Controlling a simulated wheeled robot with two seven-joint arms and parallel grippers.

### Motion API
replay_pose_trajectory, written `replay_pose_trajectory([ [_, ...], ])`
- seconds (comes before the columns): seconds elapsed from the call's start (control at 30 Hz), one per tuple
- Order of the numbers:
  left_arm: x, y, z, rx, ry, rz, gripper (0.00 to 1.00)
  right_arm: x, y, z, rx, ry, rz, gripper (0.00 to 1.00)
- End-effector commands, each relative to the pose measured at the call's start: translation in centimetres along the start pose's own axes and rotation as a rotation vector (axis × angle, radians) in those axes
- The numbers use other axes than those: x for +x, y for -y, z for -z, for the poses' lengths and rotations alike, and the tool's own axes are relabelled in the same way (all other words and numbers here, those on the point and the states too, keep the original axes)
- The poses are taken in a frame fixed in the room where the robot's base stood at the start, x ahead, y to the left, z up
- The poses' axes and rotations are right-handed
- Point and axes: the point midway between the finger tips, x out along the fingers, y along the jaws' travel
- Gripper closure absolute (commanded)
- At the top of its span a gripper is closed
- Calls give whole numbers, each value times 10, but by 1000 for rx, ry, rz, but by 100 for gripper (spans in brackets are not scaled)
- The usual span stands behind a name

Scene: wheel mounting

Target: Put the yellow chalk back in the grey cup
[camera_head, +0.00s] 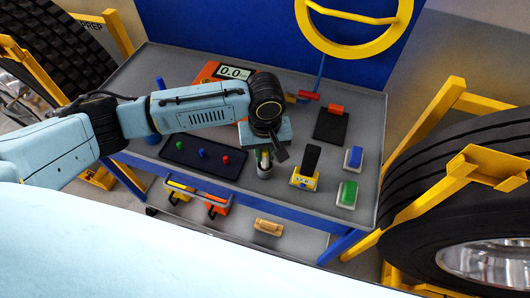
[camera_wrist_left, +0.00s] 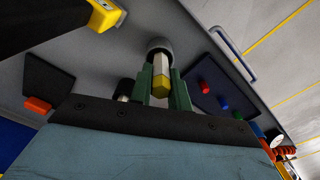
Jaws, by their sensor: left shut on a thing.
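The grey cup (camera_head: 265,172) stands on the grey cart top, in front of my left gripper, and also shows in the left wrist view (camera_wrist_left: 158,44). My left gripper (camera_head: 264,152) is over the cup, pointing down. In the left wrist view its two green fingers (camera_wrist_left: 162,88) are shut on the yellow chalk (camera_wrist_left: 160,86), which is lined up with the cup's mouth. The chalk's far end looks pale and overlaps the cup; I cannot tell how deep it sits inside. My right gripper is not in view.
A dark tray (camera_head: 188,158) with green, blue and red pegs lies left of the cup. A yellow-based block with a black handle (camera_head: 306,172) stands close on the right. Green (camera_head: 347,193) and blue (camera_head: 353,158) blocks and a black pad (camera_head: 331,126) lie farther right.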

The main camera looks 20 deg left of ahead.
Motion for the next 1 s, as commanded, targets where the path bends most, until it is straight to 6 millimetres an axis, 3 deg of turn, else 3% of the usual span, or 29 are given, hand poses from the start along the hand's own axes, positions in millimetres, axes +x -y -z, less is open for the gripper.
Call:
replay_pose_trajectory([
  [0.07,2,-1,0,1,-1,-1,100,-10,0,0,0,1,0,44],
  [0.3,8,0,0,2,-2,-1,100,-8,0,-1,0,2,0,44],
  [0.33,8,0,0,2,-1,-1,79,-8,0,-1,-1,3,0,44],
  [0.5,8,0,0,2,-2,-1,60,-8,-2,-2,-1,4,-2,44],
  [0.8,8,0,1,2,-3,-2,60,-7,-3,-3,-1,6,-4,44],
  [1.0,14,-1,2,1,-5,-4,60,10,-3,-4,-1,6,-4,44],
])
